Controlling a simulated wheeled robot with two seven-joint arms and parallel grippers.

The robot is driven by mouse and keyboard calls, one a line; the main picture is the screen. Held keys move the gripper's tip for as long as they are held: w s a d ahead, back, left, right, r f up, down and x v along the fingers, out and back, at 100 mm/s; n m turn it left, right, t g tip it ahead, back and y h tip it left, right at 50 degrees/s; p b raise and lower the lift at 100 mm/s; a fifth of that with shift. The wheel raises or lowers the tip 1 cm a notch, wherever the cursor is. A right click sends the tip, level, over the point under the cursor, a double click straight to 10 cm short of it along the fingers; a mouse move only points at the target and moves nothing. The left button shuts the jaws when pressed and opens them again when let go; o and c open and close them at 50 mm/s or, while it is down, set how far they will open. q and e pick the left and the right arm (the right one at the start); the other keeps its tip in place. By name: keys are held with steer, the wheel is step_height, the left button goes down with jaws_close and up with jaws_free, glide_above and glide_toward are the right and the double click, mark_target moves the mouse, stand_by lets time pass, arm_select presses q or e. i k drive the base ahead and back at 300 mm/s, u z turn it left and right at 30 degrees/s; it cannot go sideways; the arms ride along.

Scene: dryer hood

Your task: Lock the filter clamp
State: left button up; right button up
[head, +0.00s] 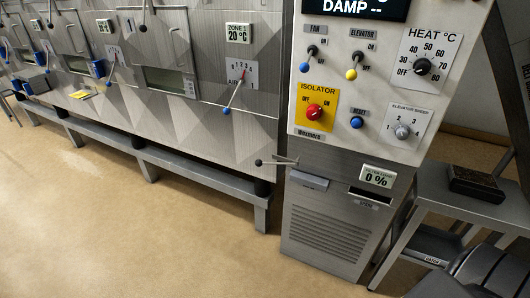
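A small lever with a black knob (259,162) sticks out to the left at the top left of the grey lower cabinet (330,235), under the control panel. It lies roughly level, and its metal pivot is at the cabinet's corner. It looks like the filter clamp, but I cannot read a label on it or tell whether it is locked. A light grey handle or ledge (308,180) is just below it. A display (378,176) on the cabinet reads 0 %.
The control panel (356,100) carries switches, a red isolator knob (314,111) and dials. A metal side table (445,190) with a dark tray (476,184) stands at right. The floor (150,220) at left is clear.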

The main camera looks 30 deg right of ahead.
mark_target(287, 161)
steer(key=z, duration=1.8)
steer(key=i, duration=0.8)
steer(key=u, duration=1.65)
